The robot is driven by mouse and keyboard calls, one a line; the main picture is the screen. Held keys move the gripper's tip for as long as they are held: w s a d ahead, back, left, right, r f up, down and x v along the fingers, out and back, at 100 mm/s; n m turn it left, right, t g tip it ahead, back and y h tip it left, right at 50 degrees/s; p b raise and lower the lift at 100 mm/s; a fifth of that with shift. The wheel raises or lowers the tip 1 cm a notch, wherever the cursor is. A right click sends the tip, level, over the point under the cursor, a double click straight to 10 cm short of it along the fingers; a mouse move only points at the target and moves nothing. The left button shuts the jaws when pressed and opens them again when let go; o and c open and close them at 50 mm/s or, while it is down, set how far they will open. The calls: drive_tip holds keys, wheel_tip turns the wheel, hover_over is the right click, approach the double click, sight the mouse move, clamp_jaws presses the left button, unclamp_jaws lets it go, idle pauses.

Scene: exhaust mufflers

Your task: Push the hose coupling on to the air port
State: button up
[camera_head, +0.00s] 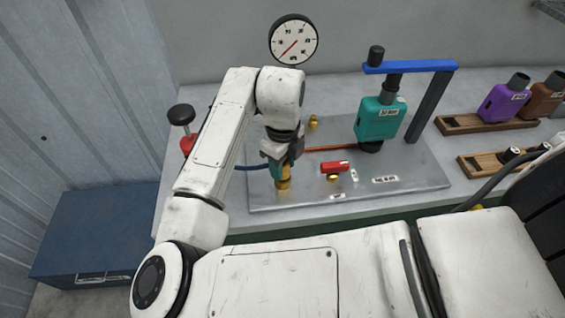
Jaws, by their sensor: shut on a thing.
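My gripper (277,160) is above the left part of the grey metal plate (420,165), pointing down. It is shut on the hose coupling (276,171), which is mostly hidden by the fingers. A dark blue hose (252,168) runs in to it from the left. A brass fitting (284,185), which looks like the air port, shows directly below the fingers. The coupling looks upright and in line with it. I cannot tell from this view whether the two touch or how far one sits over the other.
A red-handled valve (334,167) is close right of my gripper, with an orange pipe (328,148) behind. A teal muffler (381,119) stands under a blue clamp bar (410,67). A gauge (293,39) is behind. Wooden trays (478,124) with mufflers lie at right.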

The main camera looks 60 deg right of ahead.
drive_tip(key=shift+f+b, duration=0.45)
drive_tip(key=shift+f, duration=0.15)
drive_tip(key=o, duration=1.1)
drive_tip(key=shift+c, duration=0.2)
drive_tip(key=shift+r, duration=0.1)
wheel_tip(320, 180, up, 11)
drive_tip(key=shift+f, duration=0.15)
